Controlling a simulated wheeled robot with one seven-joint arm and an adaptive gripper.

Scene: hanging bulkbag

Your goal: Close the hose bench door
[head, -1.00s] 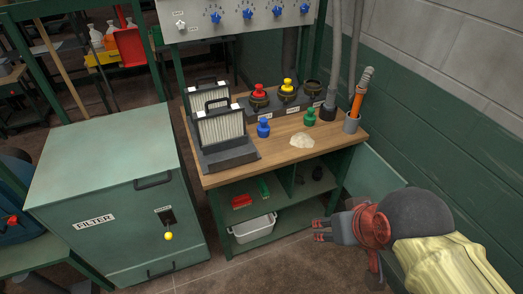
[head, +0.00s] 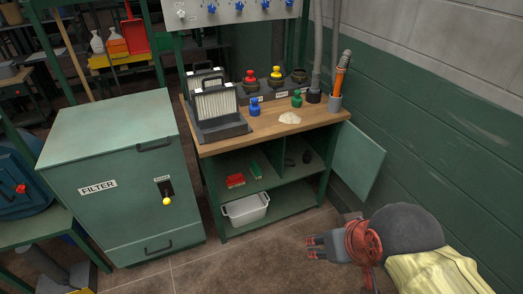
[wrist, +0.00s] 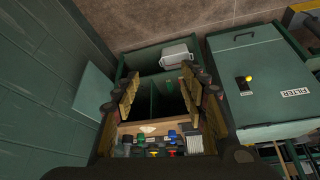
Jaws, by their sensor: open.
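The hose bench (head: 290,125) has a wooden top and green open shelves below. Its door, a flat green panel (head: 358,160), stands open, swung out from the right front edge of the bench. In the wrist view the door (wrist: 92,88) lies left of my gripper. My gripper (head: 315,248) is in front of the bench, low and left of the door, apart from it. In the wrist view its fingers (wrist: 160,95) are spread, with nothing between them. The arm does not cover the door in the head view.
A green filter cabinet (head: 110,215) stands left of the bench. A white bin (head: 246,209) and small red and green items sit on the shelves. Caps, filters and an orange-handled tool stand on top. A green wall is close on the right. Floor before the bench is clear.

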